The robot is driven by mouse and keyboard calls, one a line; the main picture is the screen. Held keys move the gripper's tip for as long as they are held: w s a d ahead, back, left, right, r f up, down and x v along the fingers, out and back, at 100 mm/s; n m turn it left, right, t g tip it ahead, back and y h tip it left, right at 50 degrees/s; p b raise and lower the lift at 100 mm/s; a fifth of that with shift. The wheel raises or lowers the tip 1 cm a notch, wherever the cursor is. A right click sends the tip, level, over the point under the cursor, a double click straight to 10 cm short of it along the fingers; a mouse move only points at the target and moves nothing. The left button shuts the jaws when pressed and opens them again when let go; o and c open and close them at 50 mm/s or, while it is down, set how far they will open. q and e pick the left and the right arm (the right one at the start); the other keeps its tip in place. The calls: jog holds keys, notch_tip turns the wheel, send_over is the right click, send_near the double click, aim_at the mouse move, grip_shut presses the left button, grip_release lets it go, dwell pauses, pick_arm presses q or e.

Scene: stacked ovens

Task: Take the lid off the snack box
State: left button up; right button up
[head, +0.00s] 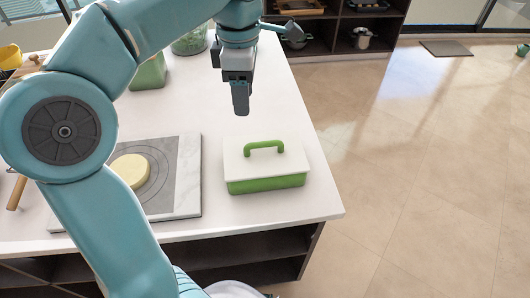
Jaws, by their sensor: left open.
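The snack box (266,184) is green and stands near the front right corner of the white counter. Its white lid (240,167) lies on top and carries a green arched handle (264,145). My left gripper (241,112) points down above and behind the box, a little left of the handle and apart from it. It is open and holds nothing; its fingers overlap from this angle. My right gripper is out of the picture.
A marble board (188,178) with a round yellow cheese-like piece (131,170) lies left of the box. A green container (150,73) and a glass jar (190,40) stand farther back. The counter's right edge is close to the box, with open floor beyond.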

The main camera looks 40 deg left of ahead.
pick_arm(q)
jog(key=b, duration=0.2)
send_over(246, 146)
notch_tip(246, 146, down, 9)
jog(key=shift+w+r, duration=0.1)
jog(key=shift+s+f, duration=0.25)
jog(key=shift+f, duration=0.3)
jog(key=f, duration=0.4)
jog(key=shift+w, duration=0.3)
jog(key=shift+s+f, duration=0.15)
jog(key=shift+f, duration=0.2)
jog(key=shift+c, duration=0.4)
jog(key=c, duration=0.5)
grip_shut()
